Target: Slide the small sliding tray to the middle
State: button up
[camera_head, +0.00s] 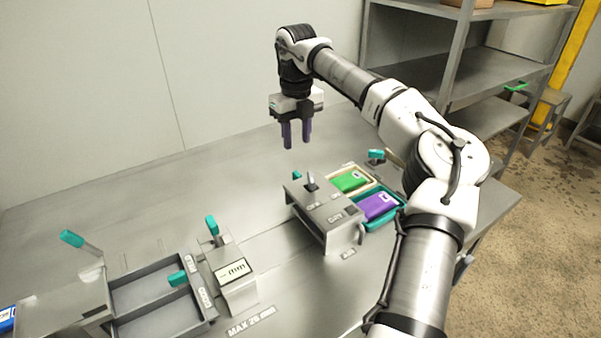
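The small sliding tray (160,318) is a grey metal tray at the lower left, with a divider between two shallow compartments. Both compartments look empty. A teal-tipped handle (178,278) rises at its right side, near lettering on its right edge. The tray lies between a grey metal housing on its left and a gauge block on its right. My gripper (297,136) points down above the back middle of the table, with its dark fingers apart and nothing between them. It is up and to the right of the tray, well clear of it.
The gauge block (238,292) has a teal-tipped lever. A grey station (326,222) stands mid-table, beside bins holding a green pouch (350,181) and a purple pouch (378,206). The grey housing (62,306) has another teal lever. The back-left tabletop (120,210) is clear.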

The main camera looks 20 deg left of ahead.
aim_at(296, 173)
notch_tip(296, 173, down, 13)
jog(key=shift+s+f+p, duration=0.1)
jog(key=shift+p, duration=0.9)
grip_shut()
